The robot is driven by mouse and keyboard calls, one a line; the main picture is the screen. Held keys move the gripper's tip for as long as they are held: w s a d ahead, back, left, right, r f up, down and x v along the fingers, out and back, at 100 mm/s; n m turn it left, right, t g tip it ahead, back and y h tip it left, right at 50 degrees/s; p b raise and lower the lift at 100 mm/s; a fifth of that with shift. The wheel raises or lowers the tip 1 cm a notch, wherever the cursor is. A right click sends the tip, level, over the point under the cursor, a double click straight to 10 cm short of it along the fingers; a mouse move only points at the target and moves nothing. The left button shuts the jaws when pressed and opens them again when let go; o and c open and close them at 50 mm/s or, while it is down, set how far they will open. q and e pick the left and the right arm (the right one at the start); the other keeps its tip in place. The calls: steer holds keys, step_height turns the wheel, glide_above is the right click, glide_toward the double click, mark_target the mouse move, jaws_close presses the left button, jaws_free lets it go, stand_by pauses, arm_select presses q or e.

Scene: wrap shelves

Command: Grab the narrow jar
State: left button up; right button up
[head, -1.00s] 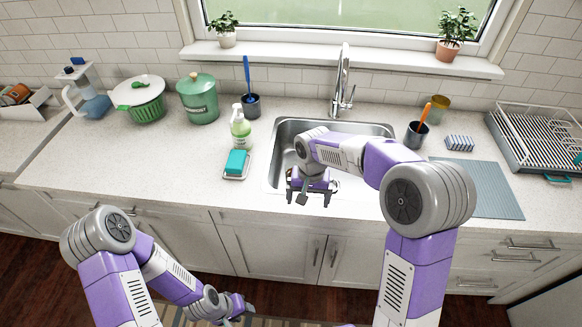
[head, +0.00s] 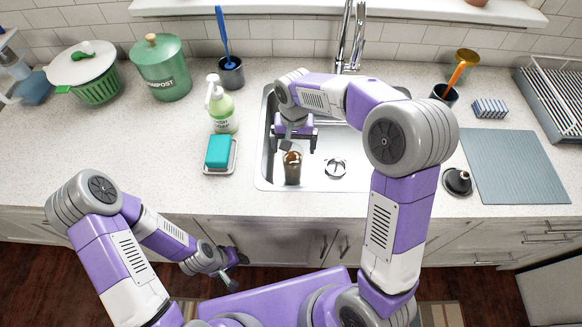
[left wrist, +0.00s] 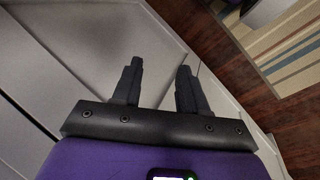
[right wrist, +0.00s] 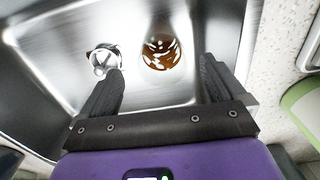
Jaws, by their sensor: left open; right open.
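A narrow brown glass jar (head: 292,169) stands in the sink, near its front wall and left of the drain. In the right wrist view the jar (right wrist: 162,48) shows from above, ahead of the gap between the fingers. My right gripper (head: 295,138) is over the sink, open and empty, just behind the jar in the head view. It also shows in the right wrist view (right wrist: 160,68); contact with the jar cannot be told. My left gripper (head: 232,266) hangs low before the cabinets, open and empty in the left wrist view (left wrist: 158,68).
The steel sink (head: 262,165) has a drain (head: 335,168) and a faucet (head: 356,40). A soap bottle (head: 222,106) and a sponge on a dish (head: 218,153) stand left. A black knobbed piece (head: 457,181) and a grey mat (head: 515,165) lie right.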

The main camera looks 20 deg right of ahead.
mark_target(293, 159)
step_height(293, 159, down, 2)
steer(key=shift+s+f+b, duration=0.1)
steer(key=shift+f+b, duration=0.15)
steer(key=shift+b, duration=0.1)
step_height(293, 159, down, 5)
steer(key=shift+f+b, duration=0.1)
steer(key=shift+b, duration=0.75)
steer(key=shift+c, duration=0.4)
steer(key=shift+w, duration=0.2)
steer(key=c, duration=1.1)
